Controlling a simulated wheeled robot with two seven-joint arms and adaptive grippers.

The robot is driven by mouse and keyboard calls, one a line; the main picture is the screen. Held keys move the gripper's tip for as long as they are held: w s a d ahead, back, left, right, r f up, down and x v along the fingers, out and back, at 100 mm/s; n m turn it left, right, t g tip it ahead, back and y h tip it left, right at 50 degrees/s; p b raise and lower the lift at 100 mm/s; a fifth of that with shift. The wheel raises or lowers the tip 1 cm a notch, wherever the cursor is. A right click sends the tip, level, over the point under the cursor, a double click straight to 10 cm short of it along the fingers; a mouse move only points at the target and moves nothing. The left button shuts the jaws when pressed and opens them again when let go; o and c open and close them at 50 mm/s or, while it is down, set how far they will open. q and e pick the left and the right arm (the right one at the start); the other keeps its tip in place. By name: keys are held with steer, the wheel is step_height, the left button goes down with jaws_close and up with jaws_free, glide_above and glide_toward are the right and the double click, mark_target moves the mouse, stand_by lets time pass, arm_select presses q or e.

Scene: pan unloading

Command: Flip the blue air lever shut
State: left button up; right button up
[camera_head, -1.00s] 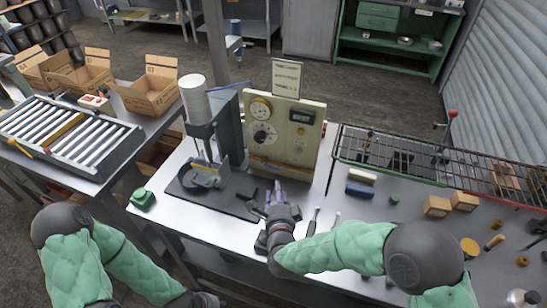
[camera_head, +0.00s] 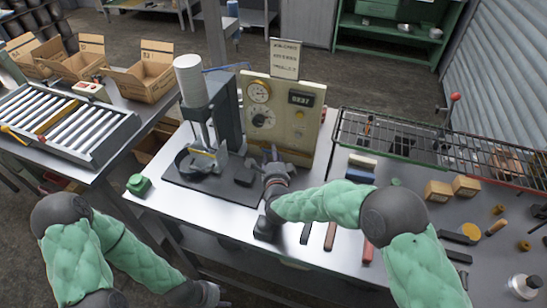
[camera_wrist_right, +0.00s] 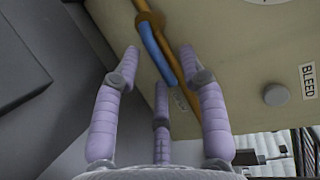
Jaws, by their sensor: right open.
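The blue air lever (camera_wrist_right: 158,52) shows in the right wrist view, long and narrow, slanting down from a brass-coloured valve (camera_wrist_right: 149,20) on the beige panel (camera_wrist_right: 235,60). In the head view the panel (camera_head: 305,125) stands upright on the bench, and I cannot make out the lever there. My right gripper (camera_head: 270,154) is at the panel's lower left. In the wrist view its three lilac fingers (camera_wrist_right: 158,60) are spread open around the lever's lower part, with no clear grip on it. My left gripper (camera_head: 210,293) hangs low in front of the bench, its fingers unclear.
A press with a white cylinder (camera_head: 188,75) stands left of the panel on a dark base. A green object (camera_head: 138,184) lies at the bench's left. A wire rack (camera_head: 430,141), wooden blocks (camera_head: 437,190) and loose tools occupy the right. A "BLEED" label (camera_wrist_right: 308,80) marks the panel.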

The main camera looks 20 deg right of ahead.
jaws_close()
steer(key=shift+r+n+g+p, duration=0.4)
steer(key=shift+n+p, duration=0.1)
steer(key=shift+p, duration=0.45)
steer(key=r+n+g+h+p, duration=0.1)
steer(key=n+p, duration=0.1)
steer(key=p, duration=0.3)
steer(key=w+a+r+n+g+h+p, duration=0.1)
steer(key=n+p, duration=0.2)
steer(key=p, duration=0.1)
steer(key=a+r+n+g+h+p, duration=0.1)
steer(key=r+n+g+h+p, duration=0.1)
steer(key=p, duration=0.3)
steer(key=shift+w+a+n+p, duration=0.1)
steer(key=shift+w+n+p, duration=0.1)
steer(key=shift+n+p, duration=0.15)
steer(key=shift+w+a+n+g+h+p, duration=0.35)
steer(key=shift+n+h+p, duration=0.25)
steer(key=shift+n+p, duration=0.25)
steer(key=shift+w+a+r+n+g+h+p, duration=0.1)
steer(key=shift+w+a+n+g+h+p, duration=0.15)
steer(key=shift+a+n+g+h+p, duration=0.5)
steer(key=shift+d+n+t, duration=0.25)
steer(key=shift+t, duration=0.05)
